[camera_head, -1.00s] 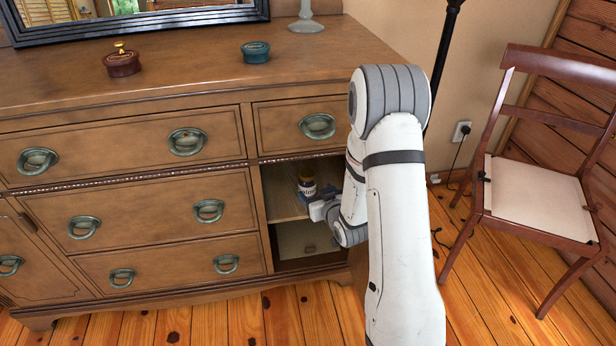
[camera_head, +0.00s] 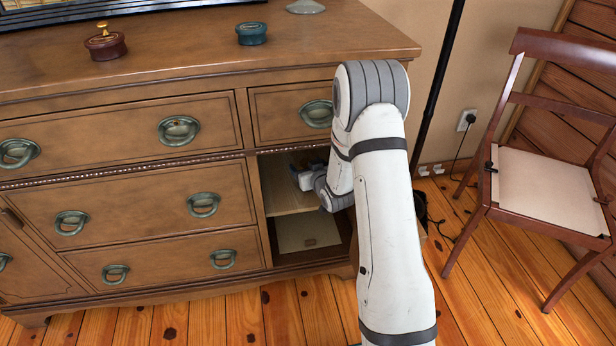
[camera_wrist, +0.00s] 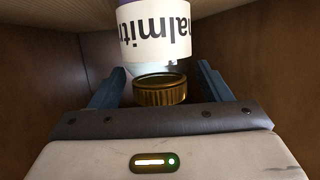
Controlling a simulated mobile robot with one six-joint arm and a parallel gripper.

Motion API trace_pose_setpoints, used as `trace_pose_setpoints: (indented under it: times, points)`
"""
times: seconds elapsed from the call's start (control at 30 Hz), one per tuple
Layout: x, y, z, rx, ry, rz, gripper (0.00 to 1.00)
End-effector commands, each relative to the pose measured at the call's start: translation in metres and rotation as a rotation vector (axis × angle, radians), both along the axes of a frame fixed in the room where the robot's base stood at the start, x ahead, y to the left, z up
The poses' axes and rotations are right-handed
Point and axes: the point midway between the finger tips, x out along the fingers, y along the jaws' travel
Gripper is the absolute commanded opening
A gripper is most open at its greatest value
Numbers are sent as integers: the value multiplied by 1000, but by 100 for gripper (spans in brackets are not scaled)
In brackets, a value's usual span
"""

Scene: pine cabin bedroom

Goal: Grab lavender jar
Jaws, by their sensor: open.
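The jar (camera_wrist: 155,40) has a white label with dark lettering, a gold lid and a bit of purple at the top edge of the wrist view. It appears upside down there. My gripper (camera_wrist: 160,74) is open, with one blue finger on each side of the jar's lid end. Both fingers look apart from the jar. In the head view, my gripper (camera_head: 303,178) is inside the dresser's open upper compartment, and the jar is largely hidden by it and the shadow.
The compartment's shelf (camera_head: 289,202) has close wooden side walls. A lower open compartment (camera_head: 309,234) lies beneath. Two small lidded pots, dark red (camera_head: 106,45) and teal (camera_head: 251,33), stand on the dresser top. A chair (camera_head: 545,195) stands at right.

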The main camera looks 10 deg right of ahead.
Motion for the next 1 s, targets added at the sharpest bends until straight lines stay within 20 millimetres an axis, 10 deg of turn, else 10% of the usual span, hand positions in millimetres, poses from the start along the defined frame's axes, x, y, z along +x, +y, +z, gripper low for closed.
trace_pose_setpoints:
  times: [0.8,1.0]
  points:
    - [0,-2,1,0,0,-3,17]
    - [0,-2,1,0,-2,-3,16]
